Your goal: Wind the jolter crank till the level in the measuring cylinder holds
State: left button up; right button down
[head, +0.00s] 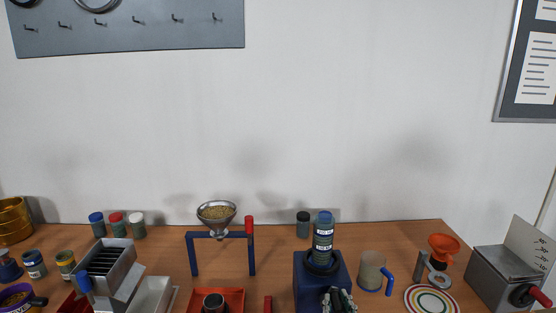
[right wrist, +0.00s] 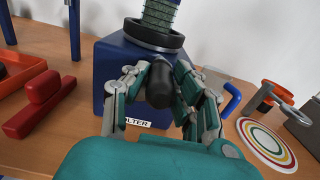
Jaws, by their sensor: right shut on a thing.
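The jolter (head: 304,284) is a dark blue box at the lower middle of the head view, with a black ring on top. The measuring cylinder (head: 323,236) stands upright in that ring with a blue top and dark markings; I cannot read the level. In the right wrist view the cylinder's lower part (right wrist: 158,14) shows above the jolter (right wrist: 108,62). My right gripper (right wrist: 160,92) is shut on the black crank knob (right wrist: 160,80) at the jolter's front; it also shows in the head view (head: 338,296). The crank arm is hidden. My left gripper is not in view.
A blue stand with a funnel (head: 217,212) is left of the jolter, near a red tray (head: 233,295). To the right are a blue-handled mug (head: 371,271), a ringed mat (head: 431,300) and a grey scaled box (head: 497,277).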

jog(key=shift+a, duration=0.15)
jog(key=shift+a, duration=1.15)
jog(key=shift+s+a+f+b, duration=0.1)
jog(key=shift+a+f+b, duration=0.2)
jog(key=shift+a+b, duration=0.15)
jog(key=c, duration=1.2)
grip_release()
jog(key=shift+r, duration=0.1)
jog(key=shift+d, duration=0.1)
jog(key=s+p, duration=0.1)
jog(key=s, duration=0.6)
